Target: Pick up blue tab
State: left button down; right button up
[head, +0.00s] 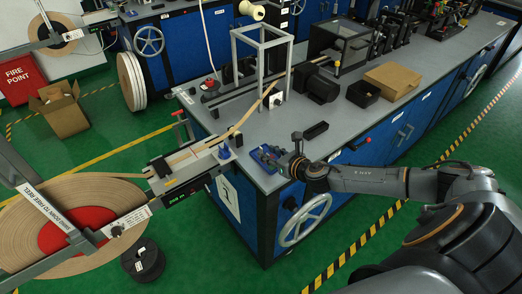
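My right gripper (284,161) reaches in from the right over the front corner of the grey bench top. A small blue piece (265,155), which may be the blue tab, lies on the bench at the gripper's tip. The fingers are small and dark and partly overlap the blue piece, so I cannot tell whether they touch it or are closed. Another small blue part (224,152) stands at the bench's left edge, beside the tape guide. My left gripper is not in view.
A large tape reel (40,215) stands at the left, its tan tape running through a guide (185,170) onto the bench (240,130). A black block (314,131), a dark motor (317,88) and a cardboard box (392,79) sit behind the gripper. A handwheel (304,219) projects in front.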

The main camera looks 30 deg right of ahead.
aim_at(262, 149)
jog(key=shift+d+p+x, duration=0.15)
jog(key=shift+d+x, duration=0.05)
jog(key=shift+x, duration=1.1)
jog(key=shift+d+p+x, duration=0.15)
jog(key=shift+x, duration=1.15)
jog(key=shift+c, duration=0.2)
grip_shut()
